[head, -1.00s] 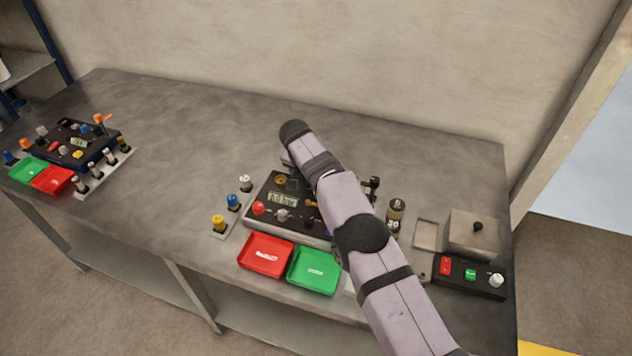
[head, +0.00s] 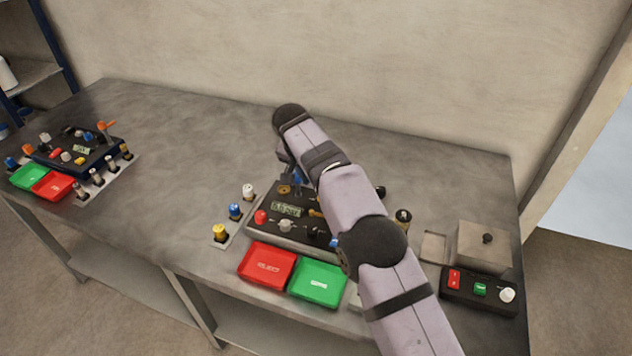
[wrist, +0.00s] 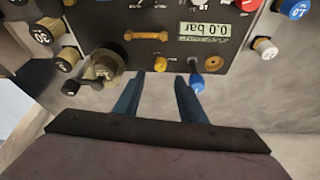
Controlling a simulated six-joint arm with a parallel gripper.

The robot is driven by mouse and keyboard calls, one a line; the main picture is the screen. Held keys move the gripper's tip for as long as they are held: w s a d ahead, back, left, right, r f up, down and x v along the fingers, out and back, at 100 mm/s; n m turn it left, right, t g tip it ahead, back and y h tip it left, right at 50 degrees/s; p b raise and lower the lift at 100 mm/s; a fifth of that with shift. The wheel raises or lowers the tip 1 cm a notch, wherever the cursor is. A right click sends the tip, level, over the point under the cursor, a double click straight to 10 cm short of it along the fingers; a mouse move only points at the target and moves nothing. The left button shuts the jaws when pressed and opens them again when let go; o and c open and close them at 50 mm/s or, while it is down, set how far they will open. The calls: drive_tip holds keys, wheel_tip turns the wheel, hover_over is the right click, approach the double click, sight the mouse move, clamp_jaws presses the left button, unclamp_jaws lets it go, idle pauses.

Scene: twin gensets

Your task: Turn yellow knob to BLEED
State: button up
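A small yellow knob (wrist: 160,64) sits on the black panel (wrist: 75,25), which shows upside down in the wrist view. My gripper (wrist: 160,79) is open, with its two blue fingers apart and nothing between them. The yellow knob lies just beyond the fingertips, roughly centred between them in the picture. I cannot tell the remaining depth, and its BLEED marking is not readable. In the head view my arm hides the knob, and the panel (head: 268,208) sits under my wrist.
A blue-tipped lever (wrist: 196,80) is close beside the right finger. A brass valve with a black handle (wrist: 95,78) is left of the fingers. A gold bar handle (wrist: 146,36) and a display reading 0.0 bar (wrist: 205,29) lie beyond. Red (head: 267,266) and green (head: 317,283) trays stand in front.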

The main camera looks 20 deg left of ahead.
drive_tip(key=shift+o, duration=0.2)
drive_tip(key=s+a+r+n+t+y, duration=0.15)
drive_tip(key=a+n+y, duration=0.25)
drive_tip(key=a, duration=0.7)
drive_tip(key=s+a+f+n+y, duration=0.1)
drive_tip(key=s+a+f+y, duration=0.2)
drive_tip(key=a+f+y, duration=0.1)
drive_tip(key=shift+s+n, duration=0.35)
drive_tip(key=shift+n, duration=0.05)
drive_tip(key=d+t, duration=0.1)
drive_tip(key=d+f+t, duration=0.1)
drive_tip(key=d, duration=0.1)
drive_tip(key=d+f+t+b, duration=0.1)
drive_tip(key=d, duration=0.1)
drive_tip(key=shift+w+d+m+t, duration=0.1)
drive_tip(key=shift+w+m+t, duration=0.1)
drive_tip(key=shift+m+t, duration=0.1)
drive_tip(key=d+t+h, duration=0.1)
drive_tip(key=d, duration=0.3)
drive_tip(key=d+t+h, duration=0.1)
drive_tip(key=d, duration=0.3)
drive_tip(key=d+t+h, duration=0.1)
drive_tip(key=d+h, duration=0.1)
drive_tip(key=d, duration=0.2)
drive_tip(key=shift+d+f+m+t, duration=0.25)
drive_tip(key=shift+f+m+t, duration=0.1)
drive_tip(key=shift+m, duration=0.05)
drive_tip(key=shift+p+x, duration=1.05)
drive_tip(key=shift+x, duration=2.7)
clamp_jaws()
